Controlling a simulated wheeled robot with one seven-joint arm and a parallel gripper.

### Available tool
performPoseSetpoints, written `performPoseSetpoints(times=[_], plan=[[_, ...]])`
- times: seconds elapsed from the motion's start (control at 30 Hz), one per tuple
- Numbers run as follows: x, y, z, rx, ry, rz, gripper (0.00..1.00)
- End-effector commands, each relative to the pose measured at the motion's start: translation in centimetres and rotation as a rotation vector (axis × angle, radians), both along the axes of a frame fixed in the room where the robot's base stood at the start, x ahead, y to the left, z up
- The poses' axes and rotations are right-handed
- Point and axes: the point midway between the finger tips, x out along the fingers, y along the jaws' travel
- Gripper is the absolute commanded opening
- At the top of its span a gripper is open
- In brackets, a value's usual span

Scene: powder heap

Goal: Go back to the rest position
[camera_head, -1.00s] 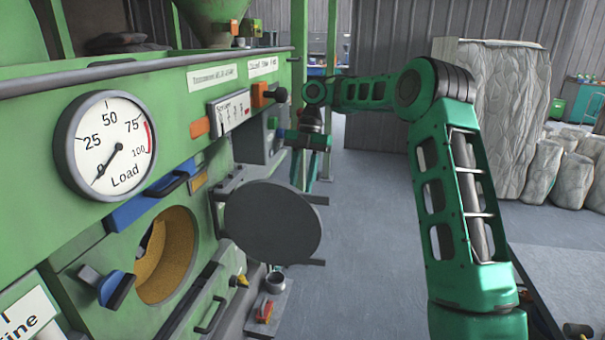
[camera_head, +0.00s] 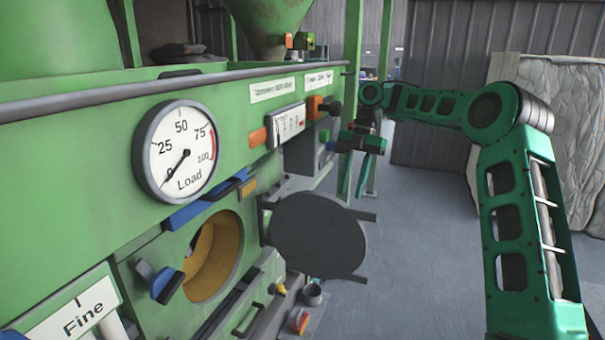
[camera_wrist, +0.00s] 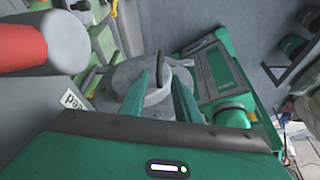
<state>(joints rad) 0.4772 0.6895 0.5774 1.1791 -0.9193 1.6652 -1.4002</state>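My green arm reaches forward along the right side of a green machine. My gripper (camera_head: 361,194) hangs past the round dark cover with its fingers pointing down. In the wrist view the two green fingers (camera_wrist: 162,76) stand apart with nothing held between them. A grey round metal part lies beyond them in that view, and I cannot tell its distance.
The green machine (camera_head: 100,118) fills the left, with a load dial (camera_head: 178,152) near 0. Its round opening (camera_head: 222,255) shows yellowish powder. The dark cover (camera_head: 318,235) juts out. Grey floor (camera_head: 420,270) is clear between machine and arm. A wrapped stack (camera_head: 570,130) stands right.

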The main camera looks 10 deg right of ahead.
Motion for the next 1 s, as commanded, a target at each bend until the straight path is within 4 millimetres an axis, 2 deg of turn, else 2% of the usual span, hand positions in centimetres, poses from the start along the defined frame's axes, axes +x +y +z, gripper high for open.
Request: performPoseSetpoints(times=[0.13, 0.27, 0.53, 0.77, 1.0], plan=[[-0.9, 0.4, 0.3, -0.03, 0.021, -0.058, 0.29], [-2.7, 0.9, 0.7, -0.093, 0.063, -0.19, 0.29], [-8.3, 0.7, 1.2, -0.272, 0.154, -0.635, 0.29], [-14.0, -1.2, 1.2, -0.403, 0.198, -1.079, 0.29], [-21.4, -4.7, 0.7, -0.494, 0.226, -1.605, 0.29]])
